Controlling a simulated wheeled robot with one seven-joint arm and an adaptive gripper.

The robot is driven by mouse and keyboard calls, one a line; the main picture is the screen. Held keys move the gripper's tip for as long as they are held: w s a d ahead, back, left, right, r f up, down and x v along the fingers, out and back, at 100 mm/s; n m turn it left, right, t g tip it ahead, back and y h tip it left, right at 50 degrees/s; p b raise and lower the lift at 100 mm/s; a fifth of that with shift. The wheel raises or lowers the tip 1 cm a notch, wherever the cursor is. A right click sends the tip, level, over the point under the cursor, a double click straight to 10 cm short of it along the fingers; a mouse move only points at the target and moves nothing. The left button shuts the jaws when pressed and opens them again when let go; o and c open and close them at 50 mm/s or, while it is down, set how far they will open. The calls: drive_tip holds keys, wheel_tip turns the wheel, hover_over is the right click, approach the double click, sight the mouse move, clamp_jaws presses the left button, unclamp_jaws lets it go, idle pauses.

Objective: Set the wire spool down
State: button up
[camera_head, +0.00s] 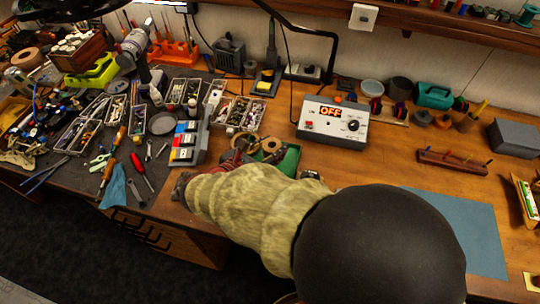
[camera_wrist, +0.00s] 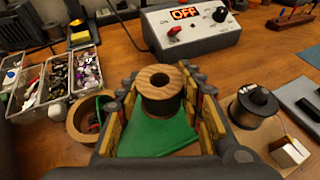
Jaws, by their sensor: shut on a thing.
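The wire spool (camera_wrist: 160,92) has a pale wooden top flange with a dark centre hole and dark winding below. In the wrist view it stands upright between the yellow-padded fingers of my gripper (camera_wrist: 165,100), which is shut on it. A green surface (camera_wrist: 155,138) shows below and in front of the spool. I cannot tell whether the spool touches it. In the head view, my sleeved arm hides most of my gripper. A wooden disc that looks like the spool's top (camera_head: 270,145) shows beside the green piece (camera_head: 287,161).
A round wooden-rimmed container (camera_wrist: 82,122) is close left of my gripper. A copper-coloured spool (camera_wrist: 253,106) stands close right. The power supply (camera_head: 332,122) reading OFF is behind. Parts trays (camera_wrist: 58,82) crowd the left. A blue-grey mat (camera_head: 465,225) at right has bare room.

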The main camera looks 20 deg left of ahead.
sight(270, 153)
drive_tip(key=shift+w+a+f, duration=0.2)
drive_tip(key=shift+a+f, duration=0.05)
drive_tip(key=shift+f, duration=0.1)
drive_tip(key=shift+w+a+f+b, duration=0.1)
drive_tip(key=shift+f+b, duration=0.5)
drive_tip(key=shift+f, duration=0.3)
drive_tip(key=shift+w+a+f+b, duration=0.1)
drive_tip(key=shift+f+b, duration=0.5)
drive_tip(key=shift+f, duration=0.25)
drive_tip(key=shift+f, duration=0.15)
drive_tip(key=o, duration=1.2)
